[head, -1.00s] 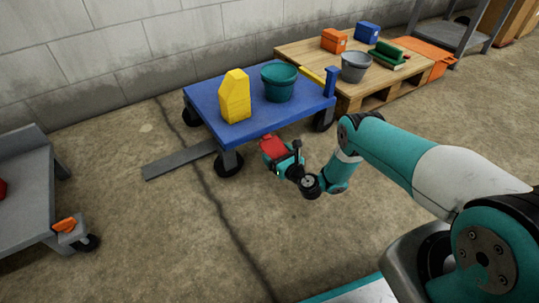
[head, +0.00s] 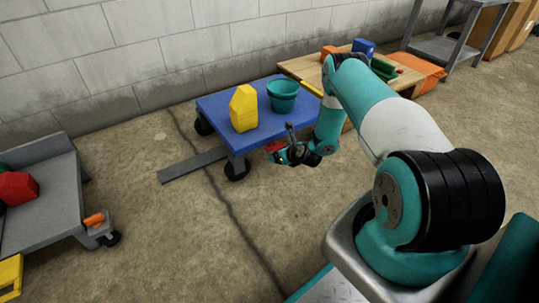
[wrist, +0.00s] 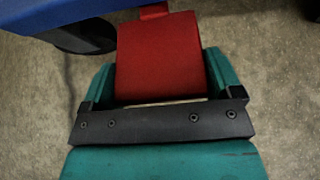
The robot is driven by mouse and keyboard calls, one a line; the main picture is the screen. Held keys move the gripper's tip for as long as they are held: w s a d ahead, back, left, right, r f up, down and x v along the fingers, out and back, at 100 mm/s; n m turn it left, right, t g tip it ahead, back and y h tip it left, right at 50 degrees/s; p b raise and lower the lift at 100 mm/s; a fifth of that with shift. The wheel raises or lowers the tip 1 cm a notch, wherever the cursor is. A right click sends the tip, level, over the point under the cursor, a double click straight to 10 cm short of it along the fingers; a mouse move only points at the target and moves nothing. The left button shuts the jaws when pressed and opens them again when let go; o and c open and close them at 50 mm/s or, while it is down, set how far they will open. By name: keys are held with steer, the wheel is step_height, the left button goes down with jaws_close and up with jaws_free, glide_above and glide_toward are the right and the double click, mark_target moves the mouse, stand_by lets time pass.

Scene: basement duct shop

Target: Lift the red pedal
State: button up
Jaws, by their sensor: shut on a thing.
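The red pedal (head: 275,146) is at the near right side of the blue cart (head: 222,106), just below its deck. In the wrist view the red pedal (wrist: 158,60) fills the space between my two teal fingers, with a narrow red stem at its top beside the blue deck edge. My gripper (head: 280,149) is shut on the pedal; in the wrist view my gripper (wrist: 158,75) has a finger along each side of it. The head view shows only a small part of the pedal, the rest being behind my wrist. I cannot tell how far the pedal is raised.
A yellow block (head: 243,109) and a teal bucket (head: 283,96) stand on the blue cart. A grey bar (head: 193,165) lies on the floor beside it. A grey cart (head: 55,205) with an orange pedal (head: 94,219) is at left.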

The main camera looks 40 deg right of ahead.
stand_by(0.4)
steer(key=o, duration=1.1)
steer(key=shift+r, duration=0.1)
steer(key=p+v, duration=0.8)
steer(key=v, duration=0.9)
steer(key=shift+r+p, duration=0.2)
steer(key=shift+p, duration=0.1)
steer(key=shift+d, duration=0.1)
